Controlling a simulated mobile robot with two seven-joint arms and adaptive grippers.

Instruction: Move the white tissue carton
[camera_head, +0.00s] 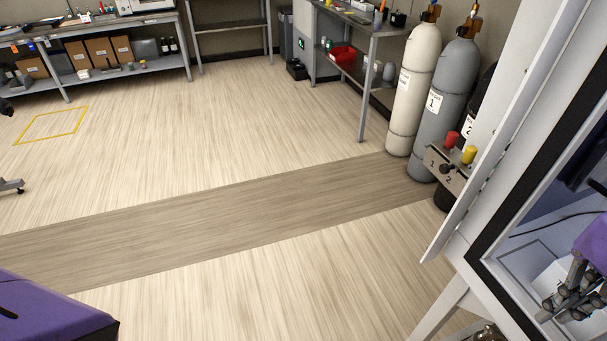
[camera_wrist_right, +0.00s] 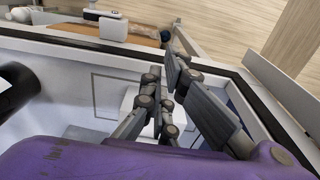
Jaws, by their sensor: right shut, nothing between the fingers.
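My right gripper (camera_head: 560,306) is inside the glove box at the lower right of the head view. Its fingers are shut with nothing between them; it also shows in the right wrist view (camera_wrist_right: 165,88). A white boxy thing (camera_head: 553,275), which looks like the white tissue carton, is beside and partly behind the fingers. In the right wrist view a white patch (camera_wrist_right: 128,99) shows behind the fingers, mostly hidden by them. I cannot tell whether the fingers touch it. My left gripper is out of view.
The glove box's dark-edged window frame (camera_head: 497,287) surrounds my right arm's work area. A dark cable (camera_head: 550,224) runs inside. Gas cylinders (camera_head: 414,90) and a valve panel (camera_head: 452,165) stand beyond the frame.

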